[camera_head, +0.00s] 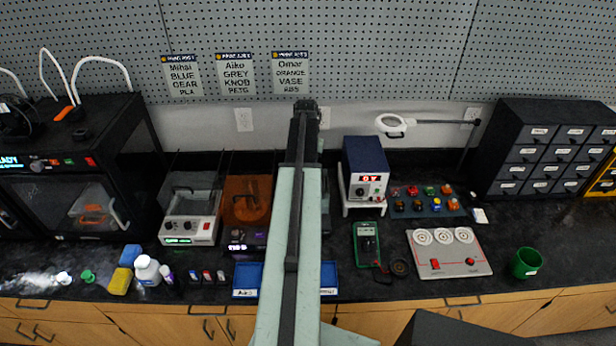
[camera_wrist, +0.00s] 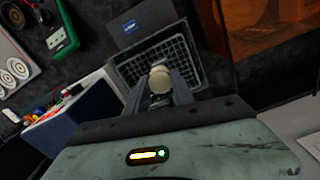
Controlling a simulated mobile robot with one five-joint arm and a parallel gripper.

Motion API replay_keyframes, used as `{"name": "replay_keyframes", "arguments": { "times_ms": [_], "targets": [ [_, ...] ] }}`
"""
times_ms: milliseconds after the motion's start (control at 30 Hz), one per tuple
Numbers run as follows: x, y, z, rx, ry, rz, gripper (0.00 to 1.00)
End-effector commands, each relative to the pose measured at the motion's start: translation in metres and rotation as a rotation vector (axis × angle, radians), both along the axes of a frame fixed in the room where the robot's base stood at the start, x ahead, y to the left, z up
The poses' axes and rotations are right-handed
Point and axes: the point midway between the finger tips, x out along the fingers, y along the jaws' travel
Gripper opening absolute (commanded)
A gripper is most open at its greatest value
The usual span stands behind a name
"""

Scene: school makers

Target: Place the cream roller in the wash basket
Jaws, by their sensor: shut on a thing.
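My gripper (camera_wrist: 159,82) is shut on the cream roller (camera_wrist: 160,77), which shows as a pale round end between the two dark fingers in the wrist view. The wash basket (camera_wrist: 190,52), a grey grid-walled box, lies behind the roller in that view. The roller overlaps the basket's opening in the picture; I cannot tell its height above it. In the head view my arm covers the middle of the bench and hides the roller and most of the basket area.
An orange-covered machine (camera_head: 247,199) stands to the left. Blue trays (camera_head: 247,277) lie at the front edge. A magnifier lamp (camera_head: 394,124) reaches over the back.

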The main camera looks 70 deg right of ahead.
Motion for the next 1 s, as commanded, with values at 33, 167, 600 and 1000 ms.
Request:
{"name": "replay_keyframes", "arguments": {
  "times_ms": [33, 167, 600, 1000],
  "targets": [
    [-0.002, -0.01, -0.001, 0.0, 0.0, -0.002, 0.0],
    [-0.002, -0.008, -0.033, 0.0, 0.0, 0.0, 0.0],
    [-0.003, -0.008, -0.04, 0.0, 0.0, -0.002, 0.0],
    [-0.003, -0.008, -0.038, 0.0, 0.0, -0.002, 0.51]
  ]
}}
